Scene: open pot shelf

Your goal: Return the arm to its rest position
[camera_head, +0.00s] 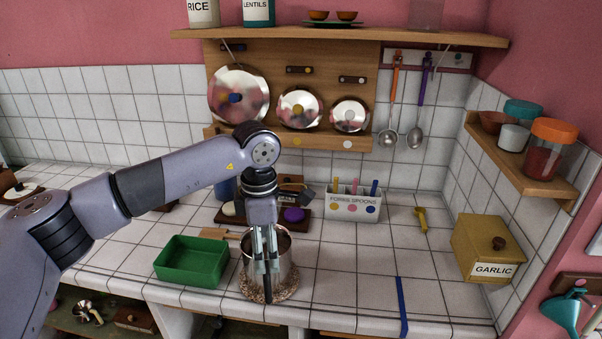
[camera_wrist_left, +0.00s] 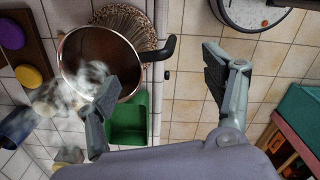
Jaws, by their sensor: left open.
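My left arm comes in from the left in the head view and bends down at its wrist. My left gripper (camera_head: 267,272) points down in front of the steel pot (camera_head: 285,262), hiding part of it. In the left wrist view the gripper (camera_wrist_left: 158,90) is open with nothing between its fingers. One finger overlaps the pot (camera_wrist_left: 88,45) there; I cannot tell whether they touch. The pot's dark handle (camera_wrist_left: 160,52) shows between the fingers. The pot stands on a woven trivet (camera_head: 285,291). My right gripper is not in view.
A green tray (camera_head: 182,272) stands left of the pot. A spoon holder (camera_head: 355,207) and a dark board with a purple lid (camera_head: 294,214) are behind. Lids (camera_head: 299,108) hang above. The garlic box (camera_head: 490,246) is at right. The counter's right-middle is mostly clear, with a blue strip (camera_head: 401,305).

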